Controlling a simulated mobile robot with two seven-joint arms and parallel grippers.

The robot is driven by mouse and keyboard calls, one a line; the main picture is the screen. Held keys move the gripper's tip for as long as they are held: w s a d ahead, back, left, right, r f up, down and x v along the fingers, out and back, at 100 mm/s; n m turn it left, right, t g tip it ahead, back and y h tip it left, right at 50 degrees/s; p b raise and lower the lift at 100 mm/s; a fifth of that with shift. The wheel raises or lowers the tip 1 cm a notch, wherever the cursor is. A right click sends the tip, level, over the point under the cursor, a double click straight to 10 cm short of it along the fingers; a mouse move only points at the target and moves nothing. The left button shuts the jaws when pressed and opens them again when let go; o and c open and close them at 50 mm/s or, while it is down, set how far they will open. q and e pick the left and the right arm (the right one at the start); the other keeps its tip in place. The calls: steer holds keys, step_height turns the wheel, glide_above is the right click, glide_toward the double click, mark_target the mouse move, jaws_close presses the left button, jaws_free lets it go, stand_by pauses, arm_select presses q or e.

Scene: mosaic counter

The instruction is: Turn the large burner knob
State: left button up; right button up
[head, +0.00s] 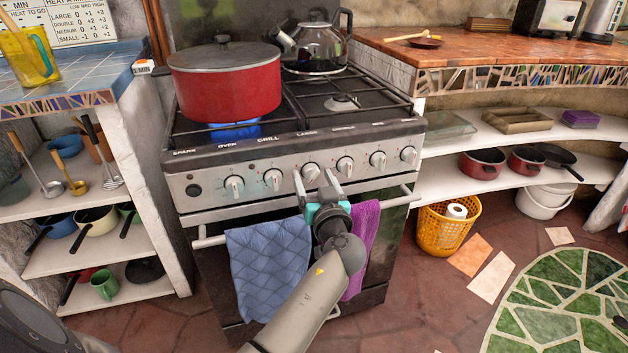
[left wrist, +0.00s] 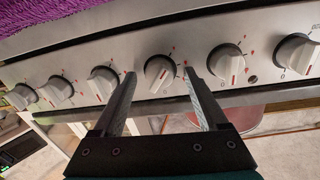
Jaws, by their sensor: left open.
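The stove's front panel (head: 205,192) carries a row of round white-and-grey knobs. The large burner knob (head: 310,171) is third from the left, under the faint LARGE label. My left gripper (head: 314,177) is open in front of this knob. In the left wrist view its two fingers (left wrist: 159,76) stand one on each side of the knob, with gaps to it. I cannot tell whether the tips reach beside it in depth. My right gripper is not in view.
Neighbouring knobs (head: 273,179) (head: 345,165) sit close on both sides. The oven handle bar (head: 213,240) runs below, with a blue towel (head: 268,268) and a purple towel (head: 366,225). A red pot (head: 225,86) stands over a blue flame (head: 236,130); a kettle (head: 318,46) stands behind.

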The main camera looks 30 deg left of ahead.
arm_select(q)
jaws_close()
stand_by(0.6)
